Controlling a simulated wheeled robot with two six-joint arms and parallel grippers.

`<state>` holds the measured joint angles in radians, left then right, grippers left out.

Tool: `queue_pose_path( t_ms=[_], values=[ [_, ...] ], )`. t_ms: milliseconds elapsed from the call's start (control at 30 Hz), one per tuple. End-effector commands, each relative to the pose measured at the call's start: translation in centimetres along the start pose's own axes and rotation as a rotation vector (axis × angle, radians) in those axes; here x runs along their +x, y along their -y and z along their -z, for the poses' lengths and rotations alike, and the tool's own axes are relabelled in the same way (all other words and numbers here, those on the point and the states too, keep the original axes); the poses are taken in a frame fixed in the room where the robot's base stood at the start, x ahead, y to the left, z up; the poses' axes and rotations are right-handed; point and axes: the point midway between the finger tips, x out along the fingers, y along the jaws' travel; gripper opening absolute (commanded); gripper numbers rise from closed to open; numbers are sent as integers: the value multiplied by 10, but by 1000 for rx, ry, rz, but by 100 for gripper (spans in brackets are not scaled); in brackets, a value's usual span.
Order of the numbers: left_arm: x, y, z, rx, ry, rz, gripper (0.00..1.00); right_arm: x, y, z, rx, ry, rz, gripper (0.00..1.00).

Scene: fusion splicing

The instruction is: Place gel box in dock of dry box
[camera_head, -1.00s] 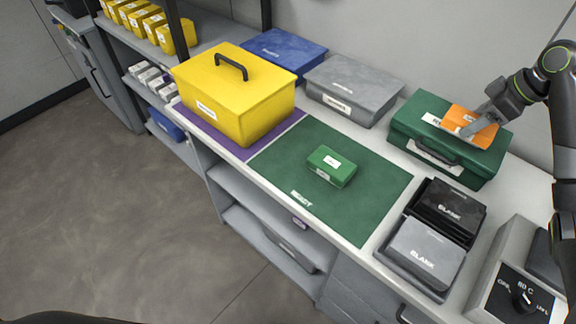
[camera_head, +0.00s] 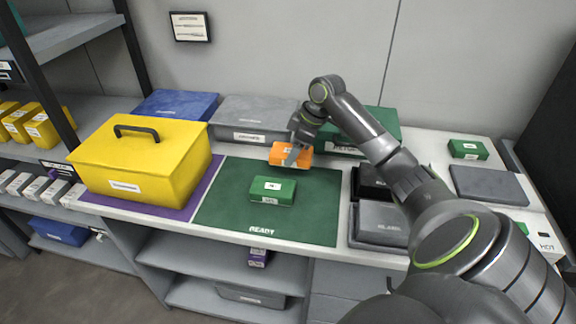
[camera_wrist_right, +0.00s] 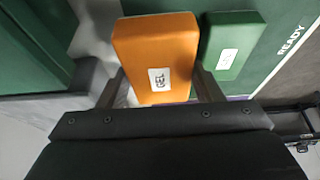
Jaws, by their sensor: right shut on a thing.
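The orange gel box (camera_head: 280,151), with a white label, is held in my right gripper (camera_head: 293,155) just beyond the far edge of the green mat. In the right wrist view the gel box (camera_wrist_right: 155,50) is between the two fingers of my right gripper (camera_wrist_right: 160,88), and its label reads GEL. I cannot read which container is the dry box. A large yellow box (camera_head: 150,160) with a black handle stands closed on a purple mat at the left. My left gripper is out of view.
A small green box (camera_head: 272,190) lies on the green mat (camera_head: 225,215) marked READY. A blue case (camera_head: 175,104), a grey case (camera_head: 250,112) and a green case (camera_head: 385,122) line the back. Black and grey BLANK trays (camera_head: 380,218) sit right of the mat.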

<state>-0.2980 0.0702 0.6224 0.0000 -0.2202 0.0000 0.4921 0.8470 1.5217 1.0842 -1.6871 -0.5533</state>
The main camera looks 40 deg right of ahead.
Motion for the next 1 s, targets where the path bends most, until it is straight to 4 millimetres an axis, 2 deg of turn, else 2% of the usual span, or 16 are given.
queue_pose_path(
  t_ms=[300,700,733,800,1000],
  values=[
    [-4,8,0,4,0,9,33,41,1,-16,1,0,2,32],
    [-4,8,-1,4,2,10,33,47,0,-19,-1,0,0,32],
    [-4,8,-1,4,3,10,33,47,0,-19,-1,0,0,63],
    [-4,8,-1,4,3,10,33,47,0,-19,-1,0,0,69],
    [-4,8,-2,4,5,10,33,47,0,-19,-1,0,0,69]
  ],
)
